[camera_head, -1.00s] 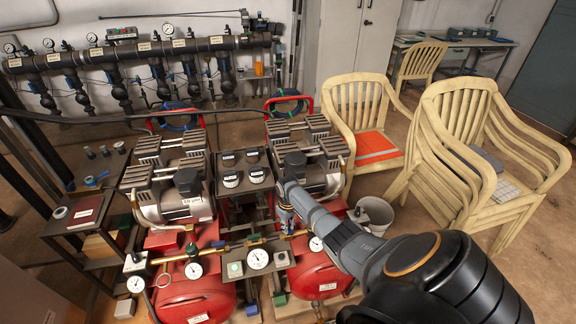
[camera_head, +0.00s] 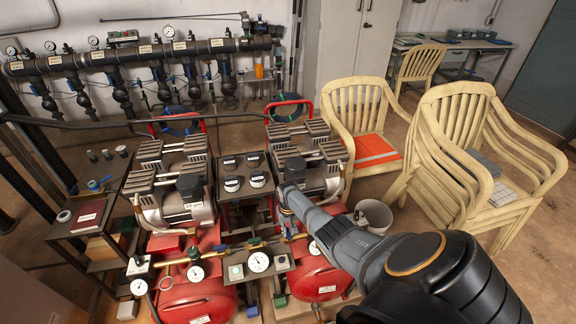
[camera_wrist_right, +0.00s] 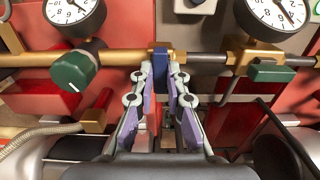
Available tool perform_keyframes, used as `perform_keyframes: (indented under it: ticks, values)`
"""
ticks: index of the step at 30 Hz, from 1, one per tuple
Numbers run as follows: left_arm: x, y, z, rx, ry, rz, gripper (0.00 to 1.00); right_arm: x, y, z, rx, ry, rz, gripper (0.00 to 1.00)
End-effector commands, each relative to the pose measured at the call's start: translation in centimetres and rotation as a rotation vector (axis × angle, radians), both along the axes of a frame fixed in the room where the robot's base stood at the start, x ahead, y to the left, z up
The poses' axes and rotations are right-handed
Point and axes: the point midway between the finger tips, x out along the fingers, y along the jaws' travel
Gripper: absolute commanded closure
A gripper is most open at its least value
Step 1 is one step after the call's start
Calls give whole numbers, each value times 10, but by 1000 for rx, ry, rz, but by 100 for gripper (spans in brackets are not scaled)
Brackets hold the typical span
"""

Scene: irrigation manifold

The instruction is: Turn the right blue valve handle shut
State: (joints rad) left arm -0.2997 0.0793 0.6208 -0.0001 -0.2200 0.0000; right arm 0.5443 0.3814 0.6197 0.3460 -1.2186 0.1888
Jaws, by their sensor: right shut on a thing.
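The right blue valve handle (camera_wrist_right: 161,62) shows in the right wrist view as a short blue block standing on the brass pipe (camera_wrist_right: 115,62). My right gripper (camera_wrist_right: 160,76) has its two fingers closed on it, one on each side. In the head view my right gripper (camera_head: 286,216) reaches down to the brass pipe just right of the middle gauge; the fingers and arm hide most of the handle there. How far the handle is turned is hard to tell. My left gripper is out of view.
A green knob (camera_wrist_right: 73,70) and a gauge (camera_wrist_right: 74,12) are left of the gripper in the wrist view. A green handle (camera_wrist_right: 272,71) and another gauge (camera_wrist_right: 277,16) are to its right. Red tanks (camera_head: 192,293) lie below the pipe, and compressors (camera_head: 172,190) stand behind.

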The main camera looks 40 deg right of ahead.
Motion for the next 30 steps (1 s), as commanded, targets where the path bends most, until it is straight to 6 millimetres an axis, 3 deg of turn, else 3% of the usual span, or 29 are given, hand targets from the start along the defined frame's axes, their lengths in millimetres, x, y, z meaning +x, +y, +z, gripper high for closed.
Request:
perform_keyframes:
  ticks: [9,10,15,25,30]
  values:
    - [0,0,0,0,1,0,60,1,0,1,-1,-4,-3,100]
    - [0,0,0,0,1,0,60,1,0,1,-1,-4,-3,85]
    - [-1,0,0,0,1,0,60,1,0,1,-1,-3,-2,63]
    - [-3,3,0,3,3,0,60,0,0,2,0,-1,-2,63]
    - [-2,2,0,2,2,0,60,1,-1,19,-2,-3,0,63]
